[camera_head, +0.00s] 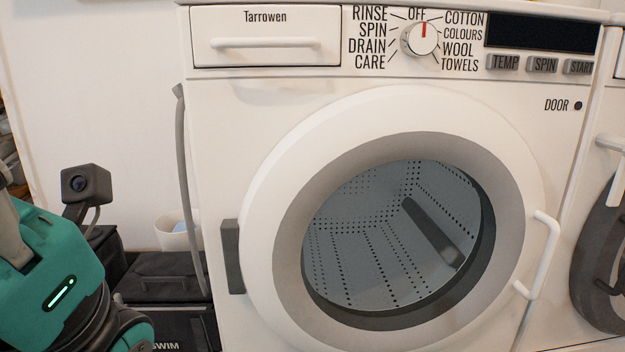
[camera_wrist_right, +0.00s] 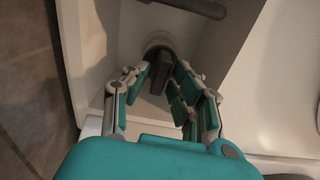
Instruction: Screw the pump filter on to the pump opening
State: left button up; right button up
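The pump filter (camera_wrist_right: 160,72) shows in the right wrist view as a grey block-like grip in front of the round pump opening (camera_wrist_right: 158,45). The opening sits in a pale recess low on the washing machine. My right gripper (camera_wrist_right: 160,82) has its teal fingers on both sides of the grip, closed in against it. Whether the filter sits in the opening or just before it is hard to tell.
A grey hose (camera_head: 187,190) runs down the machine's left side. A pale bucket (camera_head: 178,234) and a dark box (camera_head: 160,280) stand left of it. Another machine (camera_head: 605,140) stands close at the right. Dark floor tiles (camera_wrist_right: 30,100) show in the wrist view.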

grip_shut()
jog(key=shift+w+d+r, duration=0.1)
jog(key=shift+w, duration=0.05)
dwell(0.5)
jog(key=shift+w+m, duration=0.1)
jog(key=shift+m, duration=2.9)
jog(key=m, duration=0.6)
